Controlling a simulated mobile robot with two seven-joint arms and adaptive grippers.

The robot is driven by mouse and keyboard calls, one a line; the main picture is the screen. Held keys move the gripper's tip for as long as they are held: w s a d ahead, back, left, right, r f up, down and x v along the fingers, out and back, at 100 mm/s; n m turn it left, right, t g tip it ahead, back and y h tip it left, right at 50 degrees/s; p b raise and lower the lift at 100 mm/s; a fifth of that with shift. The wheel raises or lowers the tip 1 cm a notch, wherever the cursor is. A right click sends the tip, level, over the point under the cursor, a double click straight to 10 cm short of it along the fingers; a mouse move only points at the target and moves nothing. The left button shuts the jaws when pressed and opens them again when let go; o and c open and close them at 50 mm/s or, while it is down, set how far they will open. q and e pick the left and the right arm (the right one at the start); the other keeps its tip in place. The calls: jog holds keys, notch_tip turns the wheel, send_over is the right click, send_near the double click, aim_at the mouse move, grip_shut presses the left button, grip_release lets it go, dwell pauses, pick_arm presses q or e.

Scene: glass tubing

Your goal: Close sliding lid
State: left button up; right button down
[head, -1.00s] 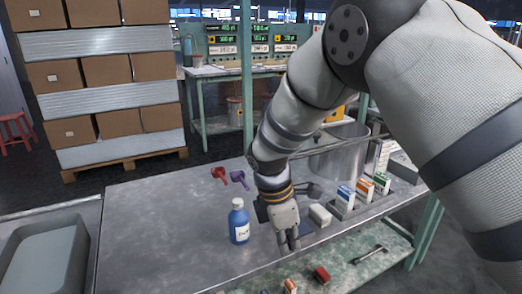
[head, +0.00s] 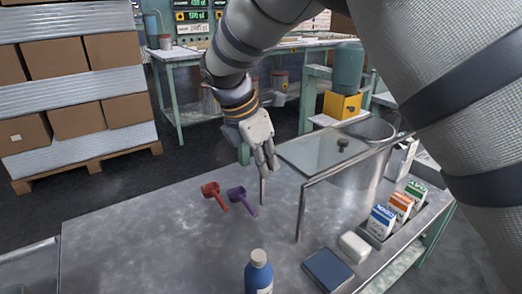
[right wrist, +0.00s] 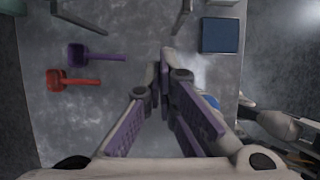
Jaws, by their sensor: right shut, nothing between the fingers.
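A clear glass lid (head: 312,154) with a dark knob (head: 343,144) lies level on a thin metal frame (head: 301,212), left of and partly in front of the steel pot (head: 362,172). The pot's open mouth shows behind the knob, at least partly uncovered. My right gripper (head: 268,166) is shut and empty, pointing down just left of the glass lid's left edge, apart from the knob. Its fingers also show in the right wrist view (right wrist: 165,78), with nothing between them. The lid and pot cannot be made out there.
Red (head: 212,192) and purple (head: 240,197) scoops lie left of the frame. A blue bottle (head: 258,276), a blue pad (head: 327,270), a white block (head: 354,247) and a rack of small cartons (head: 398,207) occupy the front and right. The table's left part is clear.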

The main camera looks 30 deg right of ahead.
jog(key=d+f, duration=0.4)
jog(key=d, duration=0.1)
jog(key=shift+w+d+f, duration=0.25)
jog(key=shift+w+d, duration=0.1)
